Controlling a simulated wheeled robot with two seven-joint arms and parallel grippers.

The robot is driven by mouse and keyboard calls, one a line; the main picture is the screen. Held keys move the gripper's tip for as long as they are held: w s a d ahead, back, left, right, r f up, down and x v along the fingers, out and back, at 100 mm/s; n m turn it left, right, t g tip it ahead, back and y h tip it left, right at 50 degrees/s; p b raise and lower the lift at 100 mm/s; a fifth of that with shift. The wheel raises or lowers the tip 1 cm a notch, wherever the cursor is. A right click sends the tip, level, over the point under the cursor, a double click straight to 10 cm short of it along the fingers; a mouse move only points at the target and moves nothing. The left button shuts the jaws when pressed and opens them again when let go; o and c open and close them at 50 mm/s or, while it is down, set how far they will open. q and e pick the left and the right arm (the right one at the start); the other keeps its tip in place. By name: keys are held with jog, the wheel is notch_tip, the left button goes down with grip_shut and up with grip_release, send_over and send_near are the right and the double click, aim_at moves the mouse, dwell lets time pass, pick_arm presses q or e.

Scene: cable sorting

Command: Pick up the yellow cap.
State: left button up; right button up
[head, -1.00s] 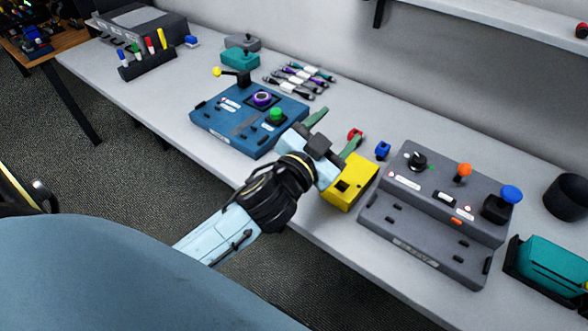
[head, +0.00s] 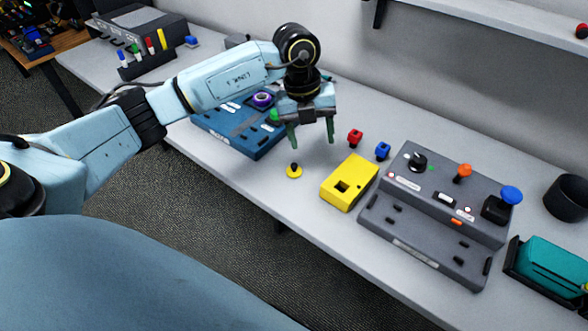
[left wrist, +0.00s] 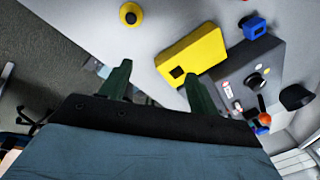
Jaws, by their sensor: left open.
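The yellow cap (head: 293,172), a small yellow disc with a black knob on top, lies on the white table near its front edge. It also shows at the top of the left wrist view (left wrist: 131,14). My left gripper (head: 312,136) is open and empty, fingers pointing down, above the table. In the head view it appears above and slightly right of the cap, apart from it. Its green fingers show in the left wrist view (left wrist: 157,72), with the cap beyond them. My right gripper is not in view.
A yellow block (head: 342,195) with a square hole stands right of the cap. Small red (head: 355,136) and blue (head: 382,150) pieces lie behind it. A blue panel (head: 228,131) is left and a grey control panel (head: 420,240) right. The table around the cap is clear.

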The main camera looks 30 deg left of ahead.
pick_arm(q)
jog(key=n+y, duration=0.1)
jog(key=y, duration=0.1)
send_over(294, 165)
jog(key=f, duration=0.6)
jog(key=shift+a, duration=0.25)
jog(key=shift+d+f, duration=0.2)
jog(key=shift+f, duration=2.95)
jog(key=c, duration=1)
